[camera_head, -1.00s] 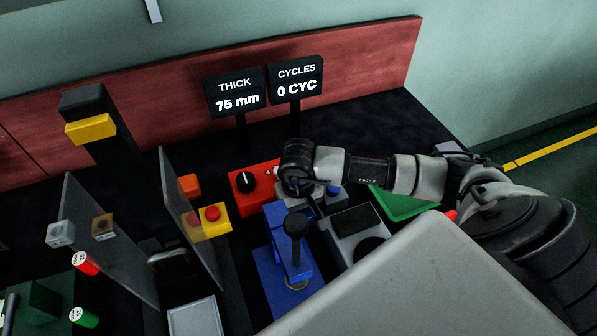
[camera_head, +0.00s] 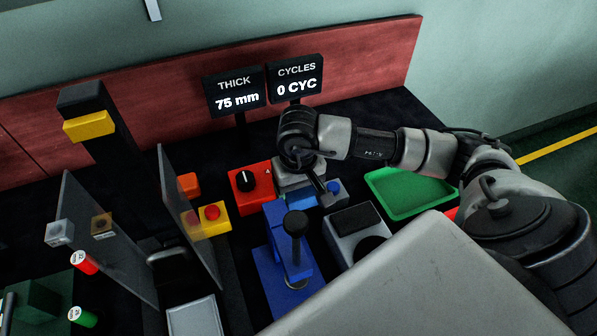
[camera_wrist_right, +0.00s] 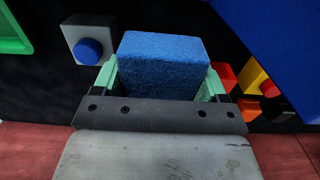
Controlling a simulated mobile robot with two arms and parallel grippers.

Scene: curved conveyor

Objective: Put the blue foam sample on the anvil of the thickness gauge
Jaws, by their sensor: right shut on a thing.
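The blue foam sample (camera_wrist_right: 162,62) is a block between the pale green fingers of my right gripper (camera_wrist_right: 160,82), which is shut on it. In the head view a lighter blue patch of the foam (camera_head: 301,198) shows below my right wrist, just behind the blue stand. That blue stand (camera_head: 283,277) with a black round-topped post looks like the thickness gauge, though its anvil cannot be made out. The stand's blue body also shows large at the wrist view's upper right (camera_wrist_right: 275,35). The thickness display (camera_head: 235,92) reads 75 mm. My left gripper is out of view.
A grey box with a blue button (camera_head: 335,192) stands right of the foam. A red box with a black knob (camera_head: 249,187) and a yellow box with a red button (camera_head: 211,220) are left. A green tray (camera_head: 405,193) and a grey-black device (camera_head: 355,235) lie right.

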